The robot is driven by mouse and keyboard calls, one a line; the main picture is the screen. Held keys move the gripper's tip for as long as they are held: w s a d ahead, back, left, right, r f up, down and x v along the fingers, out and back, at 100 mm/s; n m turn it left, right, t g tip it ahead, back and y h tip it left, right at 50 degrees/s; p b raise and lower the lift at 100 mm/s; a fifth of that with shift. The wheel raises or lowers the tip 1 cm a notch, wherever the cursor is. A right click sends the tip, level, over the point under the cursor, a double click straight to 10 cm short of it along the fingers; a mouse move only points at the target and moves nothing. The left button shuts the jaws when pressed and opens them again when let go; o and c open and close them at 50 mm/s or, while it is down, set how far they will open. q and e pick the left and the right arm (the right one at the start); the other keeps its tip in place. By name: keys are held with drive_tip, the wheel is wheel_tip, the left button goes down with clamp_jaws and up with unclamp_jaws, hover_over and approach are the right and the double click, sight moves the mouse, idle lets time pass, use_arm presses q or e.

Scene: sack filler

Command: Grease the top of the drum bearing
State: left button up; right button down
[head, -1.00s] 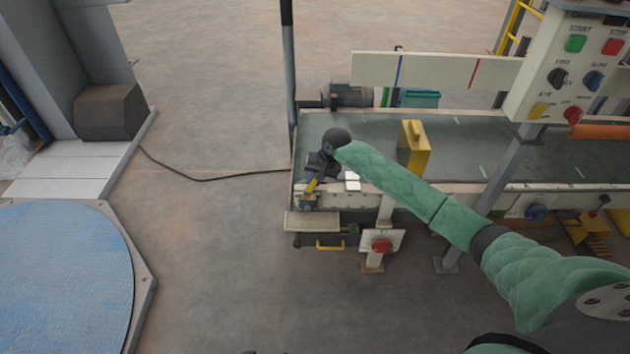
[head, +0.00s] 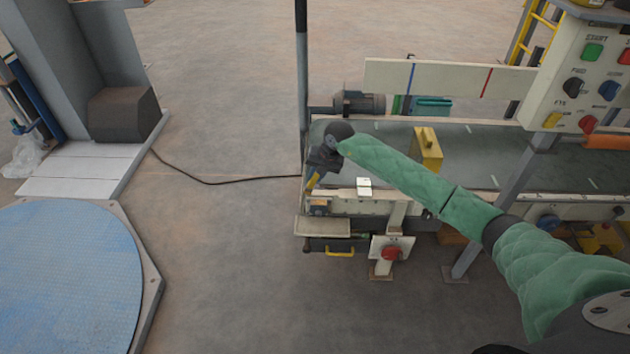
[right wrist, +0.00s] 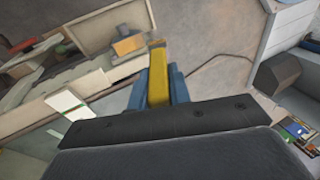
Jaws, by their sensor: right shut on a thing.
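My right gripper (head: 314,178) is over the near left corner of the conveyor. It is shut on a slim yellow tool (head: 312,182), which points down and to the left. In the right wrist view the yellow tool (right wrist: 158,75) stands between the two blue fingers. A small block with an orange-tan top (head: 318,207), which looks like the drum bearing, sits at the conveyor's end just below the tool. My left gripper is not in view.
A small white plate (head: 364,187) is on the near rail. A red knob box (head: 390,252) stands below. A control panel (head: 585,75) is at right.

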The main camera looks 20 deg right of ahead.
wheel_tip(320, 180, up, 3)
drive_tip(key=shift+d+f, duration=0.1)
drive_tip(key=shift+f, duration=0.1)
drive_tip(key=shift+r, duration=0.5)
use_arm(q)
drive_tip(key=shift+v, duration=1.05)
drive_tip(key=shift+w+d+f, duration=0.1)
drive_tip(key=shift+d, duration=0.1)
use_arm(e)
drive_tip(key=shift+f, duration=0.1)
drive_tip(key=shift+f+b, duration=0.35)
drive_tip(key=shift+b, duration=0.1)
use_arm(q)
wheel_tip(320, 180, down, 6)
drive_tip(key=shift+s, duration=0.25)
